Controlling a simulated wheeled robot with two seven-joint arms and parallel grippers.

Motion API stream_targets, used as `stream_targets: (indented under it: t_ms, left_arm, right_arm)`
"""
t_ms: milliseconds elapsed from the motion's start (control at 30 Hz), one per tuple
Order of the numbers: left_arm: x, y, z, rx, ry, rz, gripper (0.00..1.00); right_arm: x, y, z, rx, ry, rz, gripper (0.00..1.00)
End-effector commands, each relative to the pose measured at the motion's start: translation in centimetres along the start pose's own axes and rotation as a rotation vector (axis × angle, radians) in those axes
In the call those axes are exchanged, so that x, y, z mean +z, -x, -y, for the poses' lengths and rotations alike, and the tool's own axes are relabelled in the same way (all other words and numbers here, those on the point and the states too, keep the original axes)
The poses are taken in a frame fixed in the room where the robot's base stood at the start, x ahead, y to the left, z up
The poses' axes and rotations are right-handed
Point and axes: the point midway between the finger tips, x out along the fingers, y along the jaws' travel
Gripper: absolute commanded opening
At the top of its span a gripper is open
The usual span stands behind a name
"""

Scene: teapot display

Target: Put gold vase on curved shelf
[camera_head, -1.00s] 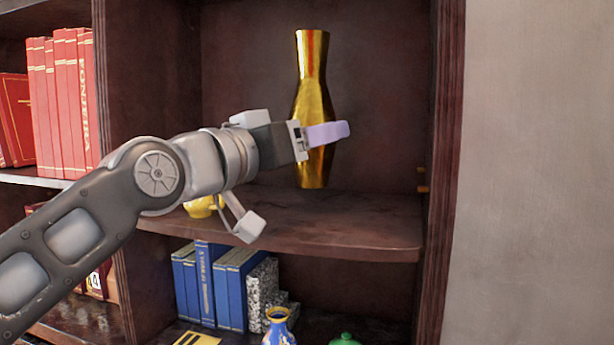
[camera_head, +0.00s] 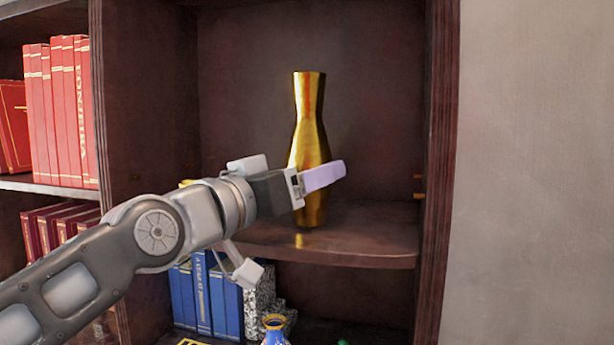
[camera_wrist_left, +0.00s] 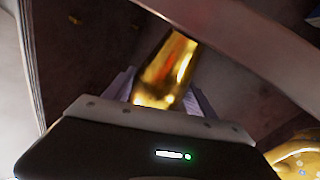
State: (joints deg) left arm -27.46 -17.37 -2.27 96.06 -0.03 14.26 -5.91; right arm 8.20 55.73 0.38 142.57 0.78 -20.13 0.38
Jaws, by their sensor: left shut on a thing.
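The tall gold vase (camera_head: 310,140) is upright in the open bay of the bookcase, above the curved shelf (camera_head: 375,238). My left gripper (camera_head: 322,178) is shut on the vase at its lower body, with one lilac finger in front of it. The vase's base is close to the shelf top, and I cannot tell whether it touches. In the left wrist view the vase (camera_wrist_left: 168,70) sits between the lilac fingers, and its base is hidden. My right gripper is not in view.
Red books (camera_head: 60,110) stand in the left bay beyond a dark upright. Blue books (camera_head: 205,295) and a blue vase (camera_head: 275,330) are below the curved shelf. A yellow object (camera_wrist_left: 298,158) shows beside my gripper. The shelf's right part is clear.

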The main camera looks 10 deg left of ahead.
Motion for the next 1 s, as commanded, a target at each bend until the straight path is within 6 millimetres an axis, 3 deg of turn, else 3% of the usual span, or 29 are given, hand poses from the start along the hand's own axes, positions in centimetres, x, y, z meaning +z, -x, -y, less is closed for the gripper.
stream_targets:
  t_ms: [233,267,300,500,967,1000]
  left_arm:
    - [0.6,0.1,0.1,0.0,0.0,-0.003,0.0]
    - [0.6,0.1,0.1,0.0,0.0,0.001,0.66]
    - [0.6,0.1,0.1,0.0,0.0,0.001,0.69]
    - [0.6,0.1,0.1,0.0,0.0,0.001,0.86]
    - [-0.4,-0.1,-0.1,0.0,0.0,0.0,0.86]
    - [0.1,0.0,0.0,0.0,0.0,0.0,0.86]
  right_arm:
    - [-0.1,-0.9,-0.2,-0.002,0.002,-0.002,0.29]
    - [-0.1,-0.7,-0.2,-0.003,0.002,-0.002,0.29]
    - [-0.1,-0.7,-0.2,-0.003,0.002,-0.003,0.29]
    - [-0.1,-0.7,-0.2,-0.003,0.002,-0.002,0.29]
    - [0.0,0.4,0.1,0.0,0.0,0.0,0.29]
    - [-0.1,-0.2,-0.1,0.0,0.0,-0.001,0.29]
